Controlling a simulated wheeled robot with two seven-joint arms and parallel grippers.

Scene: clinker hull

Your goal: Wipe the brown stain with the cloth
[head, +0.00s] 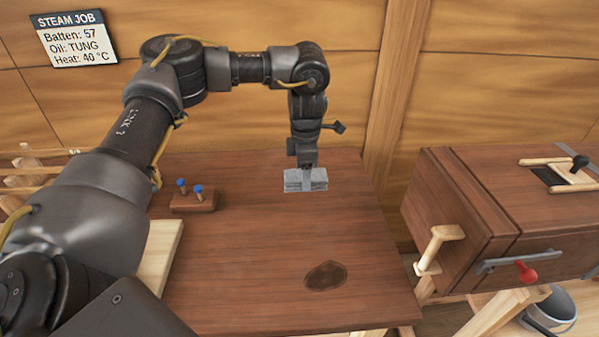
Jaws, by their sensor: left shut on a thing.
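The brown stain (326,276) is a dark oval patch near the front of the wooden table (250,300), right of its middle. The cloth (314,181) is a grey folded block toward the back of the table. My left gripper (307,172) points down and is shut on the cloth, behind the stain in the picture. I cannot tell whether the cloth touches the table. The gripper's fingers partly cover the cloth. My right gripper is not in view.
A small wooden block with blue-topped pegs (193,201) stands left of the cloth. A pale board (160,254) lies at the left edge. A wooden chest (500,215) with a red-handled lever stands right, across a gap. The tabletop between cloth and stain is clear.

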